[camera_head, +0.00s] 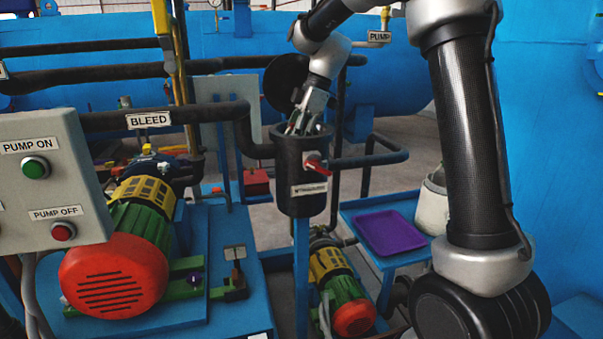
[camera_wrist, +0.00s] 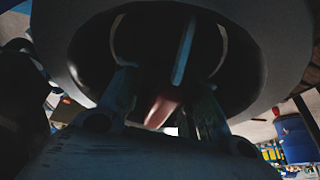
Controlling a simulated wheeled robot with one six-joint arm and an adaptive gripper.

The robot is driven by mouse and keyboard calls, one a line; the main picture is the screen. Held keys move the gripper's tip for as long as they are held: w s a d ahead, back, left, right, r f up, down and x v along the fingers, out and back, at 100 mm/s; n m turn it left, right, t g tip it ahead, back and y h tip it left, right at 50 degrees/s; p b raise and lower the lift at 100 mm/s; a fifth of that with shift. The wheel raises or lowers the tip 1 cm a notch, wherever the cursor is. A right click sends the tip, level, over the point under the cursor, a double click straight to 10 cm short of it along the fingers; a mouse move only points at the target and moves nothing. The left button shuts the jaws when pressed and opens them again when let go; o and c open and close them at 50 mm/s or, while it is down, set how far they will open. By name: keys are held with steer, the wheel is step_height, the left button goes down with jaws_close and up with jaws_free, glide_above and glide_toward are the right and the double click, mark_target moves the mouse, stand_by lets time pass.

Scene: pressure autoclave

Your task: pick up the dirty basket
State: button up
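A black cylindrical strainer housing (camera_head: 303,177) with a white label and a red valve handle (camera_head: 316,166) stands mid-picture in the head view. My gripper (camera_head: 300,122) points down at its open top. In the wrist view my gripper (camera_wrist: 160,100) has its two fingers apart, at the mouth of the dark round opening (camera_wrist: 253,62). A thin pale upright strip (camera_wrist: 184,50) and curved pale edges show inside the opening; they may be the basket or its handle. A reddish piece (camera_wrist: 161,109) shows between the fingers. The basket's body is hidden in shadow and by the housing wall.
A purple tray (camera_head: 385,232) lies empty on a blue stand (camera_head: 400,262) to the right, beside a pale bucket-like container (camera_head: 432,206). The pump control box (camera_head: 50,180) and a red-green pump motor (camera_head: 115,275) are left. Black pipes (camera_head: 375,158) run beside the housing.

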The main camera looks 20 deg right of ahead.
jaws_close()
steer(key=shift+r, duration=0.2)
